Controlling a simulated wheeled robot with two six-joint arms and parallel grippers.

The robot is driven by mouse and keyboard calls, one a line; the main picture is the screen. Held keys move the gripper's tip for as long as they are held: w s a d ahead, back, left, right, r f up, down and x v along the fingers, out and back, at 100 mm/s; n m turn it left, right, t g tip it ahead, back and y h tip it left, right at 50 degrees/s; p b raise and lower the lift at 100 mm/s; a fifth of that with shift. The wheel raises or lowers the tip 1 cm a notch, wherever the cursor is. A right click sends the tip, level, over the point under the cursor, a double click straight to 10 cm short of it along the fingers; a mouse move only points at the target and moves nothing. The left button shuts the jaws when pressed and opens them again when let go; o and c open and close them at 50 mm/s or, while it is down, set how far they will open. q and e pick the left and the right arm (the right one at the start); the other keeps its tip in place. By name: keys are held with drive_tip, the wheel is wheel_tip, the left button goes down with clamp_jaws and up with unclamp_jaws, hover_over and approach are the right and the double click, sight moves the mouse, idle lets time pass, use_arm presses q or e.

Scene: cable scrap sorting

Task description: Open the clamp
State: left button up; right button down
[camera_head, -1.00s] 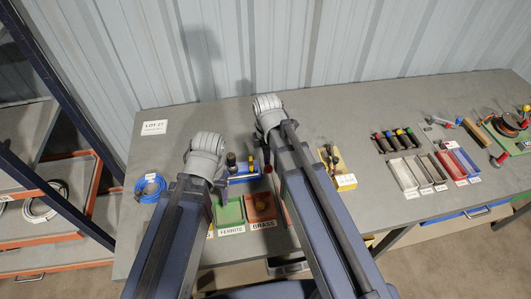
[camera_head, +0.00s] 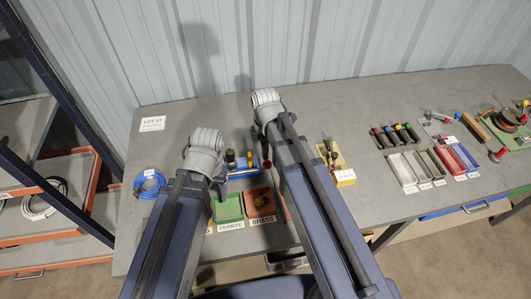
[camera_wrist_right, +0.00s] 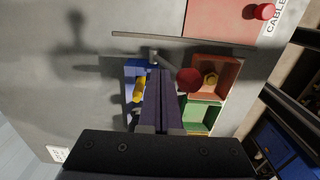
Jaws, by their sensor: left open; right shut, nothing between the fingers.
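The clamp is a blue fixture (camera_wrist_right: 131,72) on the bench with a metal lever ending in a red ball knob (camera_wrist_right: 189,79). In the head view the blue fixture (camera_head: 233,171) lies between my two arms, partly hidden, with the red knob (camera_head: 266,165) at its right. A yellow part (camera_wrist_right: 139,89) lies in the fixture. My right gripper (camera_wrist_right: 160,73) is shut and empty, its fingers over the fixture just left of the knob in the wrist view. Whether it touches the lever I cannot tell. My left gripper (camera_head: 223,185) is open near the fixture's left end.
A green ferrite bin (camera_head: 228,209) and a brass bin (camera_head: 261,203) with a brass nut stand in front of the clamp. Coiled blue cable (camera_head: 149,184) lies left, a yellow tool holder (camera_head: 344,177) right.

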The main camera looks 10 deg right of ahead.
wheel_tip(320, 180, up, 6)
drive_tip(key=p, duration=0.5)
drive_tip(key=shift+p, duration=0.4)
drive_tip(key=s+a+f+m+b, duration=0.2)
drive_tip(key=s+a+m, duration=0.1)
drive_tip(key=s+m, duration=0.2)
drive_tip(key=s+a+f+m+h+b, duration=0.1)
drive_tip(key=s+a+f+m+b, duration=0.2)
drive_tip(key=s+m, duration=0.3)
drive_tip(key=shift+s+f+m+b, duration=0.3)
drive_tip(key=shift+m+b, duration=0.05)
drive_tip(key=shift+m, duration=1.25)
